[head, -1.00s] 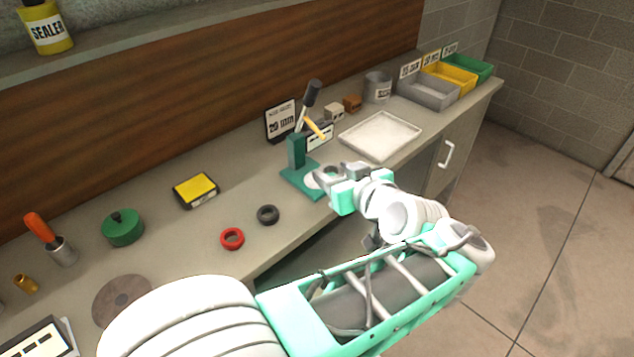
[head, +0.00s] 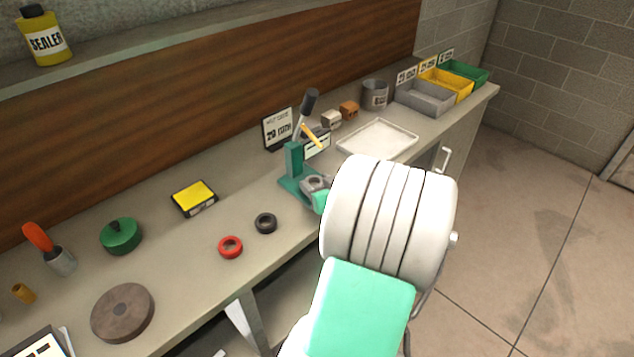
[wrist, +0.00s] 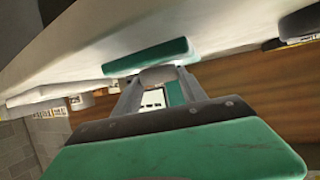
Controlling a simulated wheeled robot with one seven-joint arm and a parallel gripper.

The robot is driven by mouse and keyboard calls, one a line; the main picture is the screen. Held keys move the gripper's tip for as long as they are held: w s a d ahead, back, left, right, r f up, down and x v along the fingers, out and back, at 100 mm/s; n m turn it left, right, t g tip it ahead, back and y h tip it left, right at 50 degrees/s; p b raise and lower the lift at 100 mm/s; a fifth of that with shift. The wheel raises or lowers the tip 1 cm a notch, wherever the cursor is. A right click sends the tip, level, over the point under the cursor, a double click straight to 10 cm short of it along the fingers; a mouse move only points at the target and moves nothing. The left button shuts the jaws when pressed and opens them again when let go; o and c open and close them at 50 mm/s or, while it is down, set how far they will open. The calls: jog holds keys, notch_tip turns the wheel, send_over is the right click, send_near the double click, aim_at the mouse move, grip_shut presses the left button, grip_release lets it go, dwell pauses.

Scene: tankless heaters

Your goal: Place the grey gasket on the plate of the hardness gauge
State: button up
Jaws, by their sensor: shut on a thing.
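The hardness gauge (head: 293,160) is a green stand with a dark-handled lever and a flat green base. It stands on the bench near the middle of the head view. My gripper (head: 316,185) is at the front of the base, shut on the grey gasket (head: 313,181). In the wrist view, which is upside down, the gasket (wrist: 157,75) sits between my fingertips (wrist: 158,83), close to the green base (wrist: 150,57). I cannot tell whether it touches. The gauge's plate is hidden behind my gripper and the gasket.
A black ring (head: 265,223) and a red ring (head: 230,247) lie left of the gauge. A white tray (head: 345,148) and several bins (head: 425,98) are to the right. A sign (head: 278,128) stands behind the gauge. My arm covers the bench's front edge.

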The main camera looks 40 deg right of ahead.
jog(key=shift+f, duration=0.1)
jog(key=o, duration=1.3)
jog(key=shift+o, duration=0.2)
jog(key=shift+s+r, duration=0.1)
jog(key=shift+r, duration=0.25)
jog(key=v, duration=1.2)
jog(key=shift+a+f, duration=0.1)
jog(key=shift+f, duration=0.05)
